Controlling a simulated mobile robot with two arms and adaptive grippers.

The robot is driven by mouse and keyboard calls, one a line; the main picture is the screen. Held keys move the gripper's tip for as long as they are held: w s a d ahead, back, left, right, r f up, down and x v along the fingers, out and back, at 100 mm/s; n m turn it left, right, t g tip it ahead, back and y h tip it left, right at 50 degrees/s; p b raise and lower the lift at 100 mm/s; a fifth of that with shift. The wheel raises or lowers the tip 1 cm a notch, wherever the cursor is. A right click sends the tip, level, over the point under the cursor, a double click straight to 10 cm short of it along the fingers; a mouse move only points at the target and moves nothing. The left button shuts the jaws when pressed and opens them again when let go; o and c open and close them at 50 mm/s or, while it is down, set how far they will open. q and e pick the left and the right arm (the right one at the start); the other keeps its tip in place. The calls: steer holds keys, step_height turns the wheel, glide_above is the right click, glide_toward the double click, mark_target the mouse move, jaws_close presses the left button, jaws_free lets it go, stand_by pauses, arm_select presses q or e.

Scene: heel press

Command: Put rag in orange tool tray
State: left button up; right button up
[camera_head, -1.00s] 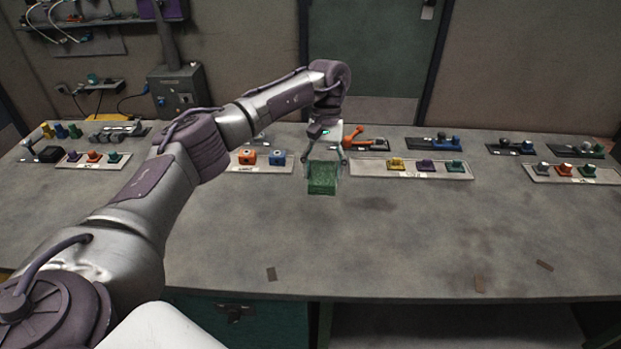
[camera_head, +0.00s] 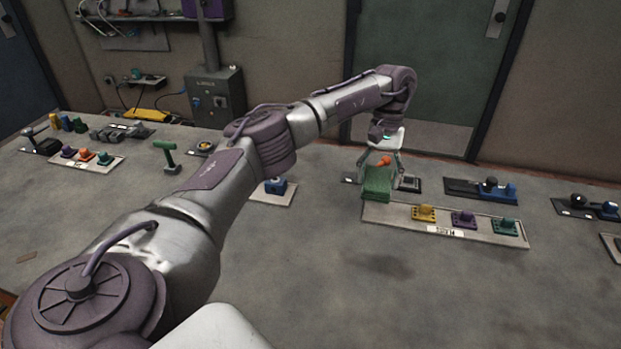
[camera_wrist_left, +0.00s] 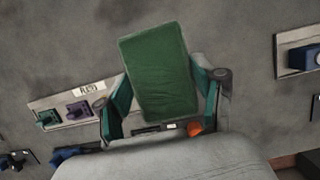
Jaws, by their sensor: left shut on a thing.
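The rag (camera_head: 377,184) is a green, flat rectangular block held in my left gripper (camera_head: 381,170), between its two fingers. In the left wrist view the rag (camera_wrist_left: 160,75) sits tilted between the teal fingertips. A dark tray (camera_head: 409,183) with an orange tool (camera_head: 383,161) lies just behind and beneath the gripper; the gripper and rag cover most of it. In the left wrist view part of this orange tool (camera_wrist_left: 195,128) shows past the rag's edge. The rag's exact height above the table cannot be told. My right gripper is not in view.
A plugs tray (camera_head: 378,213) with yellow, purple and green plugs lies in front of the rag. A dark tray with a blue item (camera_head: 510,192) is to the right. A green-handled tool (camera_head: 168,156) stands at the left. The front table is clear.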

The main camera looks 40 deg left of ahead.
arm_select(q)
steer(key=shift+w+a+f, duration=0.1)
steer(key=shift+f, duration=0.45)
steer(key=b, duration=0.2)
glide_above(325, 223)
steer(key=w, duration=0.1)
steer(key=f, duration=0.6)
steer(key=shift+w+f, duration=0.2)
steer(key=shift+s+a+f, duration=0.1)
steer(key=shift+s+a, duration=0.05)
steer(key=shift+a, duration=0.05)
step_height(325, 223, down, 4)
steer(key=b, duration=0.3)
steer(key=shift+s, duration=0.1)
steer(key=shift+f, duration=0.1)
steer(key=o, duration=1.1)
